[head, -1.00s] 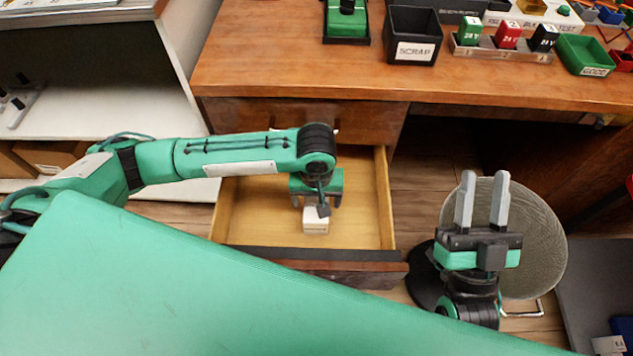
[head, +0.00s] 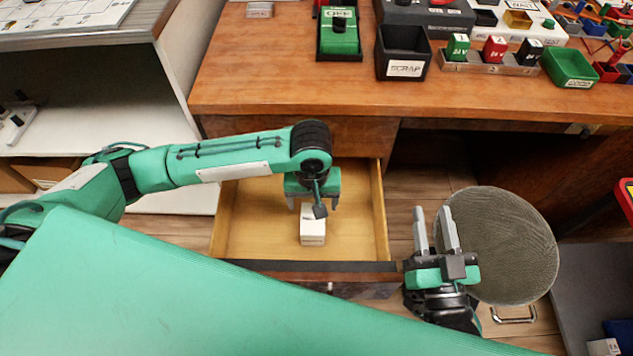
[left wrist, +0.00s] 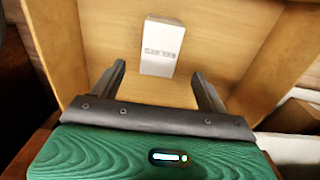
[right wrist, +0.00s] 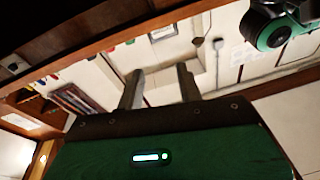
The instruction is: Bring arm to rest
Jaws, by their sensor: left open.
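My left gripper (head: 314,200) is over the open drawer (head: 381,215), pointing down, its fingers apart with nothing between them. A small white box (head: 312,232) stands on the drawer floor just in front of it. In the left wrist view the box (left wrist: 162,47) shows dark lettering and lies beyond the fingertips (left wrist: 160,80). My right gripper (head: 435,222) is raised in front of the desk, left of the round stool seat. Its two fingers are apart and empty, as the right wrist view (right wrist: 160,75) also shows.
The wooden desk (head: 280,80) carries a black scrap bin (head: 404,52), a green box (head: 339,32), a rack of small blocks (head: 490,62) and a green bin (head: 568,68). A round grey stool seat (head: 505,245) stands right of my right gripper. A white shelf (head: 90,100) is at the left.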

